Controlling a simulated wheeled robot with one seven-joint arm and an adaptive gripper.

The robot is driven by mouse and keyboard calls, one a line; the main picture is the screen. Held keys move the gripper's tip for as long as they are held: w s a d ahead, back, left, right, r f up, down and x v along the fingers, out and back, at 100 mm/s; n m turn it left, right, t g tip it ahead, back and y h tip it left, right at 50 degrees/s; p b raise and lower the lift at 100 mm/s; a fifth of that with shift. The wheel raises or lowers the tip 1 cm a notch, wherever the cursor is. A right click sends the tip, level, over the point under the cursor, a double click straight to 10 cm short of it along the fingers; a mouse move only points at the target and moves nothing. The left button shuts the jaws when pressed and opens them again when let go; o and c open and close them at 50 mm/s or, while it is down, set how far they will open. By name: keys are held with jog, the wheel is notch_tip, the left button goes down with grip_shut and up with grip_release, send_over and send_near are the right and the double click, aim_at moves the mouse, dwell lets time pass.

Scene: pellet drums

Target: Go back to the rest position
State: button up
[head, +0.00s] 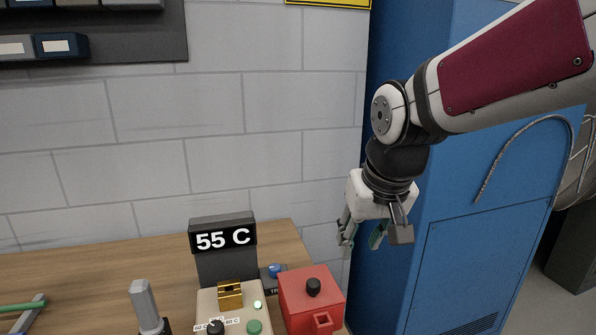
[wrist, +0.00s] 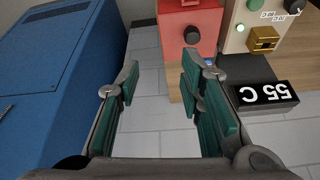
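My gripper (head: 362,238) hangs at the end of my arm, in front of the blue cabinet's left edge and right of the table. In the wrist view my gripper (wrist: 160,84) has its two green-padded fingers apart, with nothing between them. The red box (head: 311,298) with a black knob stands below and left of my gripper in the head view. It also shows at the top of the wrist view (wrist: 190,22). The beige control box (head: 232,300) with a "55 C" display (head: 223,239) stands left of the red box.
A tall blue cabinet (head: 470,220) stands close on the right, also at left in the wrist view (wrist: 60,75). The wooden table (head: 80,270) holds a grey post (head: 145,305) and a green-handled tool (head: 22,307). A block wall (head: 280,130) is behind.

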jog(key=s+d, duration=0.4)
jog(key=s, duration=0.6)
jog(key=s+d+f+m, duration=0.1)
jog(key=s+d, duration=0.4)
jog(key=s, duration=0.5)
jog(key=shift+m+h, duration=0.3)
jog(key=shift+h, duration=0.1)
